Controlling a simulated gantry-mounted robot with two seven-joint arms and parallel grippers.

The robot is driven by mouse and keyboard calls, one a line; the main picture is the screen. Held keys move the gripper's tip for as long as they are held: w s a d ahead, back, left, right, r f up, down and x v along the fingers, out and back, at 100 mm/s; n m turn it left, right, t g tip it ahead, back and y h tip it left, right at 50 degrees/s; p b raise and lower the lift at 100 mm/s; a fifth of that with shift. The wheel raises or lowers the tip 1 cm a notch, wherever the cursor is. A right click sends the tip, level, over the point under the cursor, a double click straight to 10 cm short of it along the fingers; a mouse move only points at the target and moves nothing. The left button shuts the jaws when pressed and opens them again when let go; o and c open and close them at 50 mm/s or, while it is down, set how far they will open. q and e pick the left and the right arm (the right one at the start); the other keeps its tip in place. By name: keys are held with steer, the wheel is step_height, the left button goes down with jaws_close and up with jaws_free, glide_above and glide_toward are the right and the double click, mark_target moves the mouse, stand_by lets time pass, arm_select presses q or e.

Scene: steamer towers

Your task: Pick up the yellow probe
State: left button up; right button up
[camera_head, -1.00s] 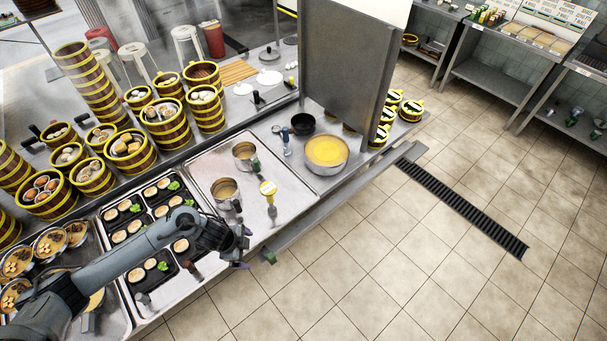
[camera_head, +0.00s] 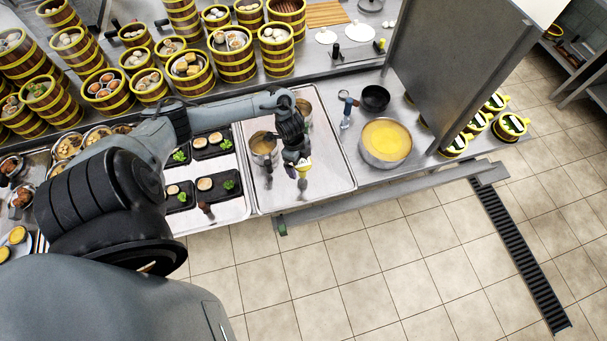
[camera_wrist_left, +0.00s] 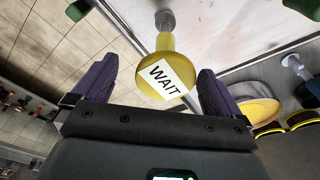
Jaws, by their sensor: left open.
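The yellow probe (camera_head: 304,169) has a round yellow head and a metal stem, and it is on the steel tray near the counter's front edge. In the left wrist view the probe (camera_wrist_left: 170,68) shows its head with a white label reading WAIT. My left gripper (camera_head: 296,160) is over the probe and partly hides it in the head view. In the left wrist view its two purple fingers are open, with the probe's head between and just beyond them. I see no grip on it. My right gripper is not in view.
Steel pots (camera_head: 264,150) stand on the same tray, close to my left gripper. A pan of yellow liquid (camera_head: 386,143) and a blue-handled tool (camera_head: 346,112) are to the right. Black dishes (camera_head: 211,145) lie to the left. A tall steel panel (camera_head: 450,70) rises at the right.

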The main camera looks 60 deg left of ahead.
arm_select(q)
steer(key=shift+w+d+f, duration=0.1)
steer(key=shift+w+f, duration=0.05)
steer(key=shift+f, duration=0.8)
steer(key=shift+w+a+f, duration=0.1)
steer(key=shift+w+f, duration=0.1)
steer(key=shift+f, duration=0.75)
steer(key=shift+w+d+f, duration=0.1)
steer(key=shift+w+f, duration=0.05)
steer(key=shift+f, duration=0.8)
steer(key=shift+c, duration=0.2)
steer(key=c, duration=1.3)
steer(key=shift+o, duration=0.2)
steer(key=shift+r, duration=0.15)
steer(key=shift+r, duration=0.45)
steer(key=r, duration=0.1)
steer(key=d+r, duration=0.1)
steer(key=r, duration=0.1)
steer(key=shift+r, duration=0.25)
steer(key=d+r, duration=0.6)
steer(key=d, duration=0.4)
steer(key=shift+d+r, duration=0.2)
steer(key=shift+d, duration=0.15)
